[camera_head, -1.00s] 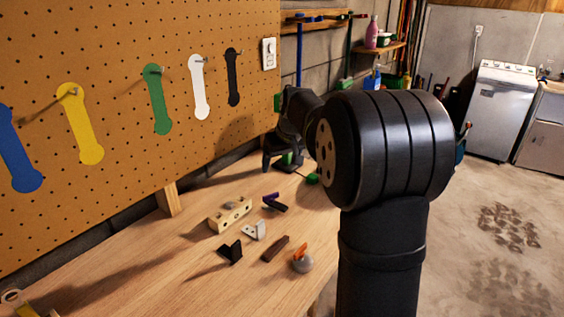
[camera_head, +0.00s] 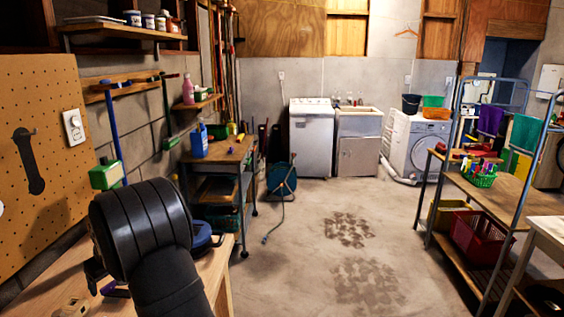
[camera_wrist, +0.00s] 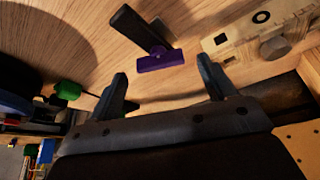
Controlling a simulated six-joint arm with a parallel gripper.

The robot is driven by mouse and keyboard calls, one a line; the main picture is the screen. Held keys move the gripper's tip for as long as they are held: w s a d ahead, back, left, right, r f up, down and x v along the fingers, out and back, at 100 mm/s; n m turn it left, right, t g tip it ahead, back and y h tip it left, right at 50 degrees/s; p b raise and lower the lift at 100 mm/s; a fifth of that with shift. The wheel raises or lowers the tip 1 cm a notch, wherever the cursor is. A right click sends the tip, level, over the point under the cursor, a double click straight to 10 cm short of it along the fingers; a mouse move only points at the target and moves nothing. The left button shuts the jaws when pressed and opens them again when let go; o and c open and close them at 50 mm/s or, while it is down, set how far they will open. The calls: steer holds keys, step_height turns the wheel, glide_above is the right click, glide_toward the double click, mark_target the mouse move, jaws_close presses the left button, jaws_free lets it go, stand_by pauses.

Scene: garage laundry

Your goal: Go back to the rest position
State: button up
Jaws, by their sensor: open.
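My gripper (camera_wrist: 162,72) is open and empty in the wrist view, with its two dark fingers apart over the wooden workbench (camera_wrist: 75,30). A black and purple piece (camera_wrist: 160,60) lies on the bench just beyond the fingertips. A pale wooden block with holes (camera_wrist: 232,38) lies to the right of it. In the head view my arm fills the lower left above the bench (camera_head: 215,270), and it mostly hides my gripper. No marker of a rest position shows.
A pegboard (camera_head: 50,110) with a black tool (camera_head: 30,160) stands left of my arm. A cart (camera_head: 228,158) is beyond the bench, and a shelf rack (camera_head: 465,255) stands at the right. The concrete floor between them (camera_head: 300,270) is mostly clear.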

steer(key=shift+x, duration=1)
steer(key=shift+r, duration=0.1)
steer(key=v, duration=1.7)
steer(key=x, duration=1.7)
steer(key=shift+f, duration=0.2)
steer(key=shift+r+m+t, duration=0.2)
steer(key=shift+m+t, duration=0.1)
steer(key=shift+m, duration=0.3)
steer(key=shift+s+a+m+t+h, duration=0.1)
steer(key=shift+m+t+h, duration=0.35)
steer(key=shift+m, duration=1.2)
steer(key=shift+s+a+m+t+h, duration=0.1)
steer(key=shift+m+t+h, duration=0.35)
steer(key=shift+m, duration=1.2)
steer(key=v, duration=0.8)
